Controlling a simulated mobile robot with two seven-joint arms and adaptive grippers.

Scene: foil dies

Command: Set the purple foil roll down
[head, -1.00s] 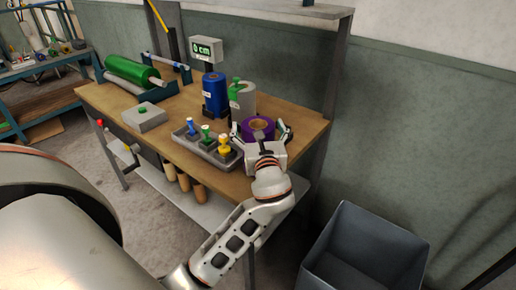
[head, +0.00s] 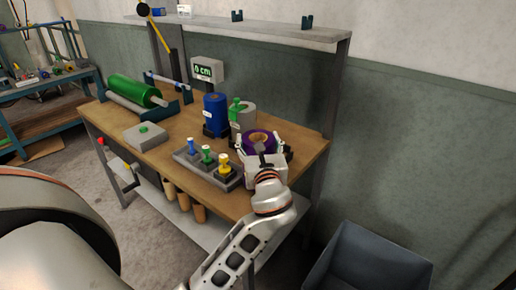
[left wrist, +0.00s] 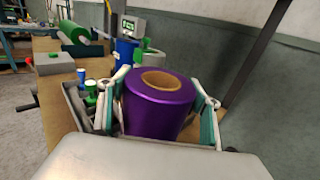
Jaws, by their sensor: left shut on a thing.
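The purple foil roll (head: 262,136) has a tan cardboard core and stands upright at the right end of the workbench (head: 152,168). My left gripper (left wrist: 157,108) is shut on it, with one finger on each side of the roll, as the left wrist view shows. The roll's purple side (left wrist: 155,118) fills the space between the fingers. Its lower end is hidden by my gripper, so I cannot tell whether it touches the bench. My right gripper is not in view.
A grey tray (head: 190,161) with blue, green and yellow-knobbed dies is close on the left. A grey bin (head: 370,258) stands on the floor at right.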

